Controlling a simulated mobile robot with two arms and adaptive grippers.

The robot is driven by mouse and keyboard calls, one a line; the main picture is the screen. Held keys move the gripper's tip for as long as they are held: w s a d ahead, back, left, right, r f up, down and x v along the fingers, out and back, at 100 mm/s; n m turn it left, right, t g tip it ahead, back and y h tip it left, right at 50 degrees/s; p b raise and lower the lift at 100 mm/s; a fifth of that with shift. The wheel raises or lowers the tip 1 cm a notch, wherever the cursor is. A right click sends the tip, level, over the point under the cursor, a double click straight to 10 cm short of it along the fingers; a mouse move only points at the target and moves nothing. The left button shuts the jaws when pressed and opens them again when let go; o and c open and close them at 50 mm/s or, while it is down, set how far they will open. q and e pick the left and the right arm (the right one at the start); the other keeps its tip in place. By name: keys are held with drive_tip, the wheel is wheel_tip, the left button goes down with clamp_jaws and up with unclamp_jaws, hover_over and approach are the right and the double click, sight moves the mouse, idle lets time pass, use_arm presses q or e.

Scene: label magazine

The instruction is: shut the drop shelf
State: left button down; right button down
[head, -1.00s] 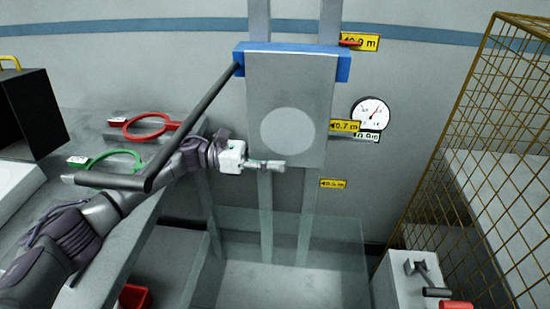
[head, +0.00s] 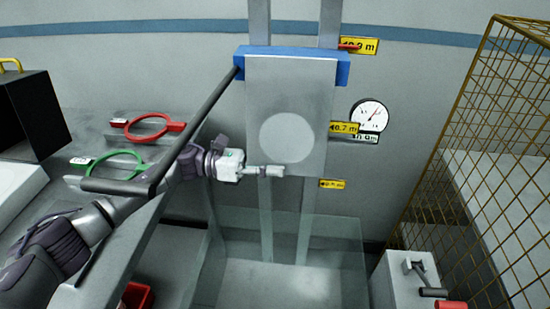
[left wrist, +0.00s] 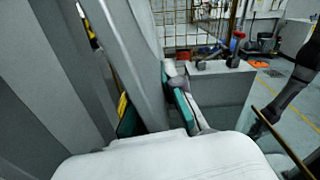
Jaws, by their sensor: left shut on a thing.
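The drop shelf (head: 287,90) is a grey panel with a pale round disc, hanging from a blue crossbar (head: 290,52) on two upright rails. It slopes down steeply toward its free lower edge. My left gripper (head: 268,171) is at that lower edge, on its left part, and is shut on it. In the left wrist view a grey slab (left wrist: 128,50), seemingly the shelf, lies between the teal-padded fingers of the left gripper (left wrist: 155,112). A dark bar runs from the crossbar's left end toward me. My right gripper is not in view.
A bench on the left carries a red ring (head: 148,127), a green ring (head: 115,163) and a black box (head: 35,112). A clear panel (head: 335,240) stands below the shelf. A gauge (head: 370,114) and yellow height labels are right of it. A wire cage (head: 480,150) stands at right.

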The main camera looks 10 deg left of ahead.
use_arm(q)
drive_tip(key=s+r+n+p, duration=0.5)
drive_tip(key=s+p, duration=0.1)
drive_tip(key=s, duration=0.5)
drive_tip(key=shift+r+n+p, duration=0.25)
drive_tip(key=shift+n+p, duration=0.05)
drive_tip(key=shift+n, duration=0.1)
drive_tip(key=shift+w, duration=0.1)
